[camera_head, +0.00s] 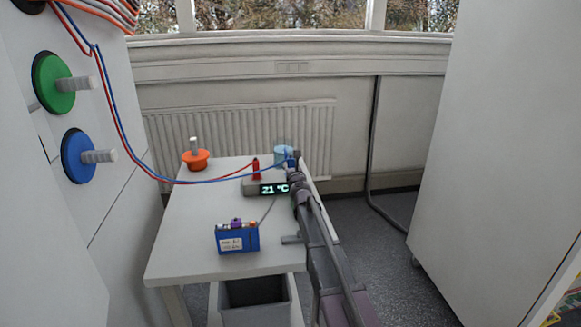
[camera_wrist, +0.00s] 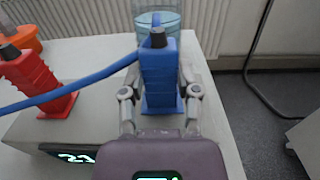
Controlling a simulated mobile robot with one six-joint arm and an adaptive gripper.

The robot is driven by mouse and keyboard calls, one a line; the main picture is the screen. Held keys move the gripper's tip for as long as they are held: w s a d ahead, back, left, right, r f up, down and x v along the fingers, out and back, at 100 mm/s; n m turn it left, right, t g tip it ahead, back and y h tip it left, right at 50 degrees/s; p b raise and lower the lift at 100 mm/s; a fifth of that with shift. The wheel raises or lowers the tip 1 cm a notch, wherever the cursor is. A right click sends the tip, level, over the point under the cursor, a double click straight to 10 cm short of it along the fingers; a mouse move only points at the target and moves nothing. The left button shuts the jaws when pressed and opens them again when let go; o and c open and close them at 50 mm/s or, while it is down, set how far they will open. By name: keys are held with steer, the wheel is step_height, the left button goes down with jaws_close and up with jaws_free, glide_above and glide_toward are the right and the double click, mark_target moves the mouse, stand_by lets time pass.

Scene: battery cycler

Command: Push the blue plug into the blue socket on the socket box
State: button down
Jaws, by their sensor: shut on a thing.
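My gripper (camera_wrist: 160,73) is shut on the blue plug (camera_wrist: 159,88), with one finger on each side. The plug is upright, with a blue cable (camera_wrist: 75,92) running off to the left. In the head view the blue plug (camera_head: 291,159) shows at the right end of the grey socket box (camera_head: 250,187), partly behind my gripper (camera_head: 291,172). The blue socket is hidden; I cannot tell whether the plug touches it. The red plug (camera_wrist: 40,82) stands upright on the box to the left.
The white table (camera_head: 190,240) also holds a blue battery pack (camera_head: 237,239) at the front, an orange object (camera_head: 196,160) at back left and a clear bluish container (camera_head: 282,150) behind the box. A grey bin (camera_head: 254,300) is below. Red and blue cables hang at left.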

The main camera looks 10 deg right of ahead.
steer(key=shift+c, duration=1.3)
jaws_free()
steer(key=shift+s, duration=0.1)
steer(key=s, duration=1.2)
steer(key=shift+r, duration=0.1)
